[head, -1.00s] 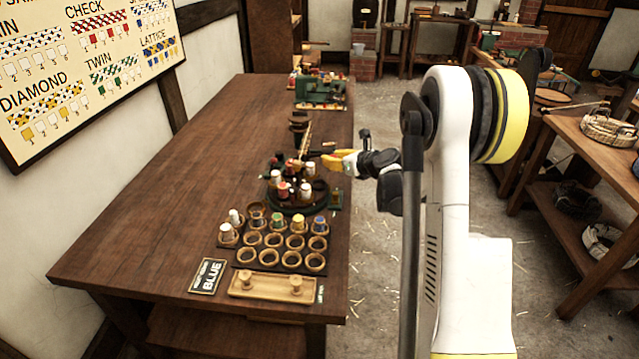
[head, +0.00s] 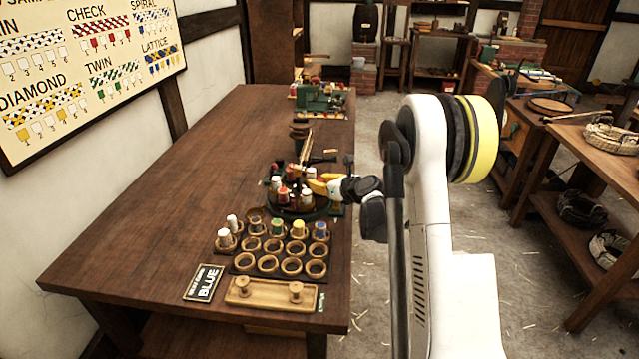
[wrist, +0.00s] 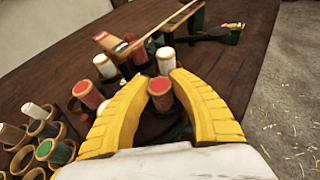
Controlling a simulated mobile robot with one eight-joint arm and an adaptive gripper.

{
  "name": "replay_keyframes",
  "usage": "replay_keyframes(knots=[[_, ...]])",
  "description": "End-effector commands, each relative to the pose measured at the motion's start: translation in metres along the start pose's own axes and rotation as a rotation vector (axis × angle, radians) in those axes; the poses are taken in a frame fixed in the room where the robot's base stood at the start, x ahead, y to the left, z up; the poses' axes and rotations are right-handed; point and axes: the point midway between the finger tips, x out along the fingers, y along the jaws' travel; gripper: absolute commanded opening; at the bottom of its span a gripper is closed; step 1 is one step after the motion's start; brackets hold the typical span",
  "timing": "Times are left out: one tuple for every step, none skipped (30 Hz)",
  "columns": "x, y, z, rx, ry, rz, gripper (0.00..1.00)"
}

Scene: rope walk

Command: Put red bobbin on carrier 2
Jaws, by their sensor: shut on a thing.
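My gripper (head: 312,184) is at the right side of the round braiding stand (head: 292,212), low over its carriers. In the wrist view my yellow fingers (wrist: 158,92) are closed around a red bobbin (wrist: 159,87) with a pale rim. Other bobbins stand upright close by on the stand: a white one (wrist: 166,60), another red one (wrist: 88,95) and a white one (wrist: 104,66) to the left. I cannot read carrier numbers, so I cannot tell which is carrier 2. The fingers hide the held bobbin's base and part of the stand.
A rack (head: 281,256) of round cups, some holding bobbins, stands in front of the stand. A tray with two knobs (head: 260,298) and a BLUE sign (head: 204,283) are nearer. A green machine (head: 320,98) is at the table's far end. The table's left side is clear.

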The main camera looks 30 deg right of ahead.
Motion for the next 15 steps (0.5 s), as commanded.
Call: replay_keyframes(knots=[[0.0003, -0.0001, -0.0008, 0.0, 0.0, 0.0, 0.35], [0.0002, 0.0, -0.0006, 0.0, 0.0, 0.0, 0.44], [0.0002, 0.0, -0.0005, 0.0, 0.0, 0.0, 0.47], [0.0001, -0.0001, -0.0004, 0.0, 0.0, 0.0, 0.47], [0.0001, -0.0001, -0.0004, 0.0, 0.0, 0.0, 0.47], [0.0001, -0.0001, -0.0004, 0.0, 0.0, 0.0, 0.47], [0.0001, 0.0, -0.0004, 0.0, 0.0, 0.0, 0.47], [0.0001, 0.0, -0.0004, 0.0, 0.0, 0.0, 0.47], [0.0001, 0.0, -0.0004, 0.0, 0.0, 0.0, 0.47], [0.0001, 0.0, -0.0003, 0.0, 0.0, 0.0, 0.47], [-0.0001, 0.0, 0.0001, 0.0, 0.0, 0.0, 0.47], [-0.0007, 0.0, 0.0016, 0.0, 0.0, 0.0, 0.47], [-0.0016, 0.0, 0.0036, 0.0, 0.0, 0.0, 0.47], [-0.0039, -0.0003, 0.004, 0.0, 0.0, -0.001, 0.47], [-0.0089, -0.0008, 0.004, 0.001, 0.0, -0.001, 0.47]])
